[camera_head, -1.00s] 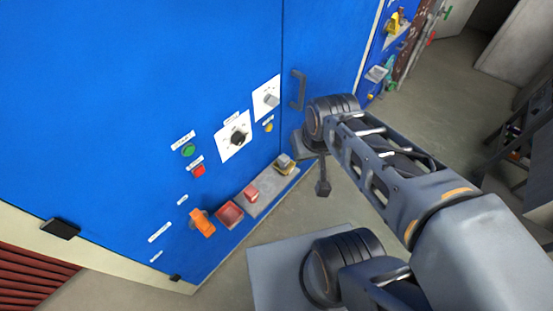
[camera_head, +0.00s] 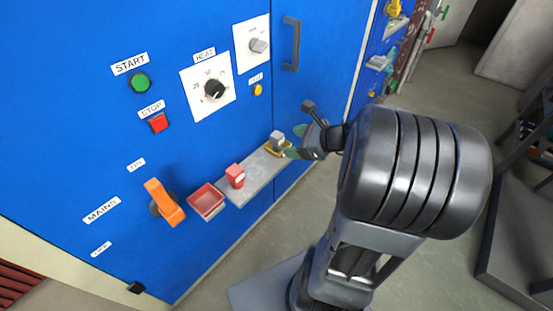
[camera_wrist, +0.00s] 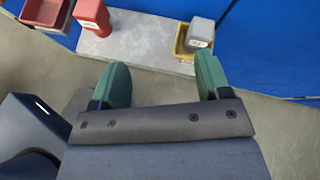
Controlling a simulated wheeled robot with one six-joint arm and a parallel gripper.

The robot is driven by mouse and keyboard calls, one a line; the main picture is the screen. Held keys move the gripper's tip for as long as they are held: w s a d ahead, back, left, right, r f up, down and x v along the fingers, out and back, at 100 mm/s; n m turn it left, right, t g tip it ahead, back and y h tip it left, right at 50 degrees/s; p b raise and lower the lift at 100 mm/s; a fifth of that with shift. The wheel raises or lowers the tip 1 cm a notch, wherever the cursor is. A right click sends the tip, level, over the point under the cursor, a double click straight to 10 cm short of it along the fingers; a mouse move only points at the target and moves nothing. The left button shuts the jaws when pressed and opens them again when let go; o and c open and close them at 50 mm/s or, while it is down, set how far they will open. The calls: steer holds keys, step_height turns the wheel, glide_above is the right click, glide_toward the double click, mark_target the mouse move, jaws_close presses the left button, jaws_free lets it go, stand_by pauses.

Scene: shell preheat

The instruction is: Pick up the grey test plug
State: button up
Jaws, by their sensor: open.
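The grey test plug (camera_head: 277,137) stands in a small yellow holder (camera_head: 273,151) at the right end of a grey shelf on the blue cabinet. In the wrist view the plug (camera_wrist: 201,31) has a small white label and sits in the yellow holder (camera_wrist: 181,53), beyond the right fingertip. My gripper (camera_wrist: 158,76) is open, its two green fingers apart with nothing between them but the shelf edge and floor in the background. In the head view my gripper (camera_head: 294,142) is close to the plug's right side, partly hidden by its own wrist.
A red plug (camera_head: 235,175) stands on the grey shelf (camera_head: 243,193), left of the grey one. A red tray (camera_head: 207,201) and an orange mains handle (camera_head: 164,203) are further left. Above are a heat dial (camera_head: 214,88), buttons (camera_head: 139,82) and a door handle (camera_head: 291,43).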

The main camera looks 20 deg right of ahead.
mark_target(280, 136)
steer(key=w+f+m+t+b, duration=0.1)
steer(key=w+f, duration=0.1)
steer(key=w+d+f+m+b, duration=0.1)
steer(key=w+f+m+b, duration=0.1)
steer(key=w+d+f+m+t+h+b, duration=0.1)
steer(key=w+f, duration=0.1)
steer(key=w, duration=0.1)
steer(key=shift+d+f+m+t+b, duration=0.1)
steer(key=shift+d+m+t+b, duration=0.1)
steer(key=shift+m+t+b, duration=0.1)
steer(key=shift+b+x, duration=1.3)
steer(key=shift+x, duration=1.95)
steer(key=c, duration=1.1)
steer(key=shift+r, duration=0.3)
